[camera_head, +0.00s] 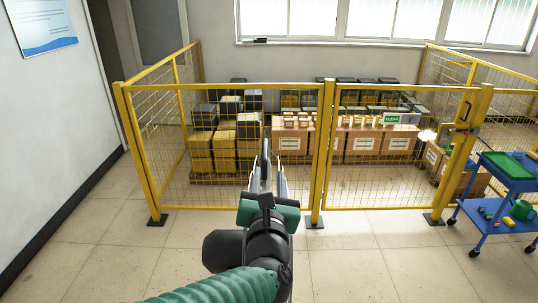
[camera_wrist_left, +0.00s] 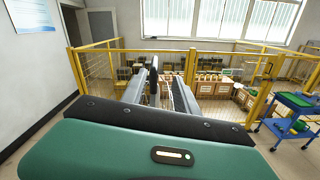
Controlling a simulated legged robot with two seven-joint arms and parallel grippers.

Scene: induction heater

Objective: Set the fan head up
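No fan head can be made out in either view. My left gripper (camera_head: 273,172) reaches forward from the bottom middle of the head view, in front of the yellow mesh fence. My right gripper is in neither view.
A yellow mesh fence (camera_head: 322,150) crosses ahead, with cardboard boxes (camera_head: 362,145) and yellow-and-dark crates (camera_head: 223,155) behind it. A blue cart (camera_head: 490,215) with green items stands at right. A white wall (camera_head: 45,110) is at left. The tiled floor before the fence is clear.

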